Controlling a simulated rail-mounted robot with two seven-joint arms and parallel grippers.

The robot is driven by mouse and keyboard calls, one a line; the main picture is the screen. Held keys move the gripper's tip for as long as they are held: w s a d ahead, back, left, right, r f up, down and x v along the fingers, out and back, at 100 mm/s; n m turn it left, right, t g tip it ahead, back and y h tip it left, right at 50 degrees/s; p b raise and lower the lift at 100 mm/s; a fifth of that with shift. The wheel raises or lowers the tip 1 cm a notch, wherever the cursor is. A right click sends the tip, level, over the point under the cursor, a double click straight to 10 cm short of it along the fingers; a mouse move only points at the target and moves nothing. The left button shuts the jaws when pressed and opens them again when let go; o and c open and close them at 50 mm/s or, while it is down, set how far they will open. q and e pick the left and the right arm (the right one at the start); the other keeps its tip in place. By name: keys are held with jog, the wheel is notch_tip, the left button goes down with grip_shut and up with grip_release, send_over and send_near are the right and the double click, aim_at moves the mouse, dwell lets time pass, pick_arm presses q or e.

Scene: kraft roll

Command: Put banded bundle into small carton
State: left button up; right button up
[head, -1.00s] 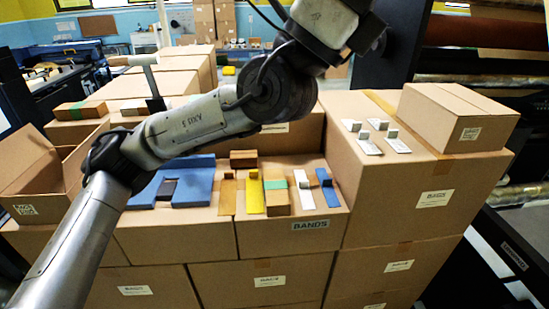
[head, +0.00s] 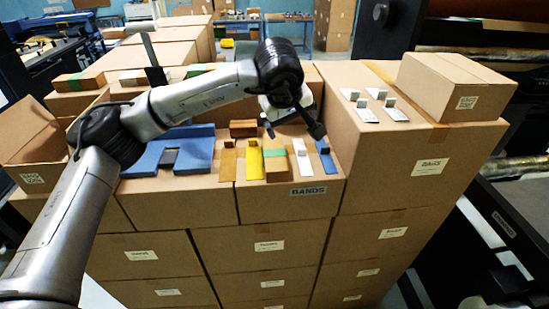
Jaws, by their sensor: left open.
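A brown block with a green band (head: 276,163), which looks like the banded bundle, lies among colored strips on the box top marked BANDS. My left gripper (head: 293,132) is open and empty, pointing down just above and behind this block and the strips. I cannot tell its exact height above them. An open carton with raised flaps (head: 30,150), which looks like the small carton, stands at the far left; its inside floor is hidden. My left arm passes in front of the space between the carton and the block. My right gripper is not in view.
Brown, yellow (head: 254,163), white (head: 302,160) and blue (head: 325,160) strips with upright tabs flank the block. A blue slotted fixture (head: 195,155) lies left of them. A higher box stack (head: 400,150) with white tabbed pieces and a closed box (head: 455,85) rises at right.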

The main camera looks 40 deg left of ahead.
aim_at(275, 152)
pick_arm(q)
jog(key=a+f+m, duration=0.1)
jog(key=f, duration=0.1)
jog(key=a+f+m+g+y, duration=0.1)
jog(key=a+f, duration=0.1)
jog(key=f, duration=0.1)
jog(key=a+f+m+g, duration=0.1)
jog(key=f, duration=0.2)
jog(key=shift+s+a+y, duration=0.2)
jog(key=shift+y, duration=0.1)
jog(key=shift+b+x, duration=0.35)
jog(key=shift+x, duration=2.5)
jog(key=shift+d, duration=0.2)
jog(key=c, duration=1.2)
jog(key=shift+o, duration=0.2)
jog(key=shift+r, duration=0.15)
